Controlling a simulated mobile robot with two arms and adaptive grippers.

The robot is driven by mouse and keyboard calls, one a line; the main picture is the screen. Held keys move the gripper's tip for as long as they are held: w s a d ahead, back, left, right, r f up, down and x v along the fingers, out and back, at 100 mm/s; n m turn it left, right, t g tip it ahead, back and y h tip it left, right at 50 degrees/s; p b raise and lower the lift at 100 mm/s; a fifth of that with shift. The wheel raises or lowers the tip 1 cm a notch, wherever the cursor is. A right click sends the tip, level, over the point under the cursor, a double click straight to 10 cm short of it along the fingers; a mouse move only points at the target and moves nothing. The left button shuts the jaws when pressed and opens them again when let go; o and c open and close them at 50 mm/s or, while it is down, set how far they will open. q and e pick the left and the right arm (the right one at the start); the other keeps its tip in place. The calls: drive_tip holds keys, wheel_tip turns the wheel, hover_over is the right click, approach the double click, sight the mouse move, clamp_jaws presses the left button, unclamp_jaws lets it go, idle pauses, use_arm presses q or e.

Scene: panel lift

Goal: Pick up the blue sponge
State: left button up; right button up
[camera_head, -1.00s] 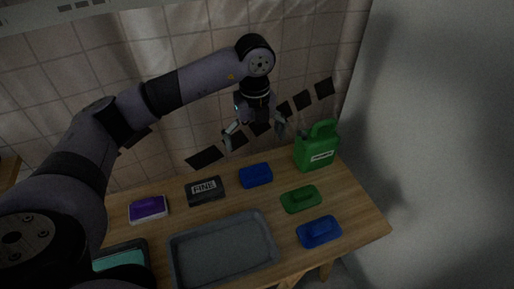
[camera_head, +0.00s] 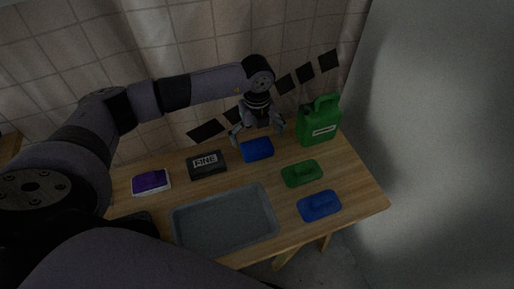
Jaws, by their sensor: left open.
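A blue block (camera_head: 257,149), which looks like the blue sponge, lies toward the back of the wooden table, right of the black FINE block. My left gripper (camera_head: 257,132) is open and points down just above and behind it, with its fingers apart near the block's back edge. I cannot tell whether a finger touches it. A second blue item (camera_head: 319,205), with a raised handle-like top, lies at the front right of the table. My right gripper is not in view.
A black FINE block (camera_head: 206,164), a purple-and-white block (camera_head: 151,181), a green handled block (camera_head: 301,173) and a green jug (camera_head: 319,121) stand around on the table (camera_head: 358,190). A grey tray (camera_head: 273,222) lies in front. A tiled wall is behind.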

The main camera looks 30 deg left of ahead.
sight(257, 145)
use_arm(q)
wheel_tip(257, 145, down, 5)
drive_tip(key=shift+w+p, duration=0.1)
drive_tip(key=shift+p, duration=0.2)
drive_tip(key=shift+c, duration=0.4)
drive_tip(key=c, duration=0.9)
drive_tip(key=shift+r, duration=0.1)
wheel_tip(257, 145, up, 20)
drive_tip(key=shift+f+b, duration=0.1)
drive_tip(key=shift+b, duration=0.4)
